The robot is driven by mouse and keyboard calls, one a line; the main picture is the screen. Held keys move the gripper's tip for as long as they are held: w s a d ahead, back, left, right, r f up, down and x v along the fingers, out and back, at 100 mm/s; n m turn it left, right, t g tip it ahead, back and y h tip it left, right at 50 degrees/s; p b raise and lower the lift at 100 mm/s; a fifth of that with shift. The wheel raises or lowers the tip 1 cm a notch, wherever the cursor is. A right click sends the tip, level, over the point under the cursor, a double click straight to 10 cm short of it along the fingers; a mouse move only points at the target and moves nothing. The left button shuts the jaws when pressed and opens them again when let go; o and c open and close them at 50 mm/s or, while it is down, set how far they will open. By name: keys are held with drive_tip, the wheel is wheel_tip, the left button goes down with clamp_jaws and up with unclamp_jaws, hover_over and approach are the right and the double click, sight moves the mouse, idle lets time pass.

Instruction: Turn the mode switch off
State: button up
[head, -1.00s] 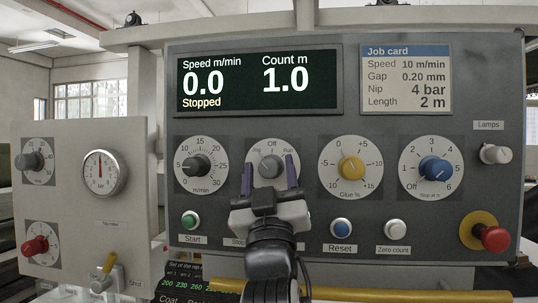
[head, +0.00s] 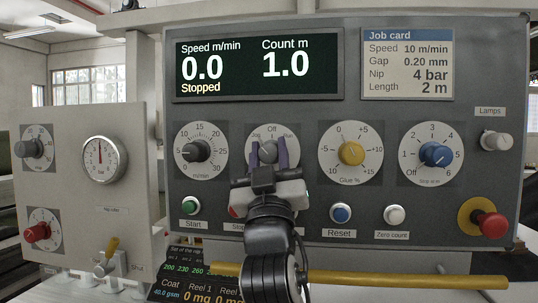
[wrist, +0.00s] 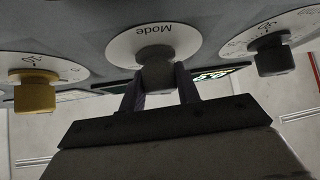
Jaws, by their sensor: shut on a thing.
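The mode switch is a grey knob (head: 268,151) on a round white dial marked Jog, Off and Run, in the middle of the control panel. It also shows in the wrist view as a knob (wrist: 158,74) under the word Mode, upside down. My gripper (head: 269,154) is shut on the mode knob, with one purple finger on each side of it. The fingers hide part of the dial, and I cannot tell which mark the knob points to.
The display (head: 258,67) reads 0.0, 1.0 and Stopped. A speed knob (head: 196,151) is left of the mode dial and a yellow glue knob (head: 351,153) is right of it. Start (head: 190,205) and Reset (head: 341,213) buttons sit below. A yellow bar (head: 400,280) runs along the front.

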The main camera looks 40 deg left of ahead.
drive_tip(key=shift+f+m+t+h, duration=0.1)
drive_tip(key=shift+m+t+h, duration=0.2)
drive_tip(key=shift+h, duration=0.1)
drive_tip(key=m+t+h+b, duration=0.2)
drive_tip(key=m, duration=0.2)
drive_tip(key=shift+f+h, duration=0.15)
drive_tip(key=shift+h, duration=0.25)
drive_tip(key=m+t+h+b, duration=0.1)
drive_tip(key=m+h, duration=0.1)
drive_tip(key=m, duration=0.1)
drive_tip(key=m+t+h+b, duration=0.1)
drive_tip(key=m+h, duration=0.2)
drive_tip(key=shift+t, duration=0.3)
drive_tip(key=shift+r+m+h+b, duration=0.2)
drive_tip(key=shift+m+h+b, duration=1.2)
drive_tip(key=shift+m+h, duration=2.9)
drive_tip(key=shift+m, duration=0.1)
drive_tip(key=o, duration=1)
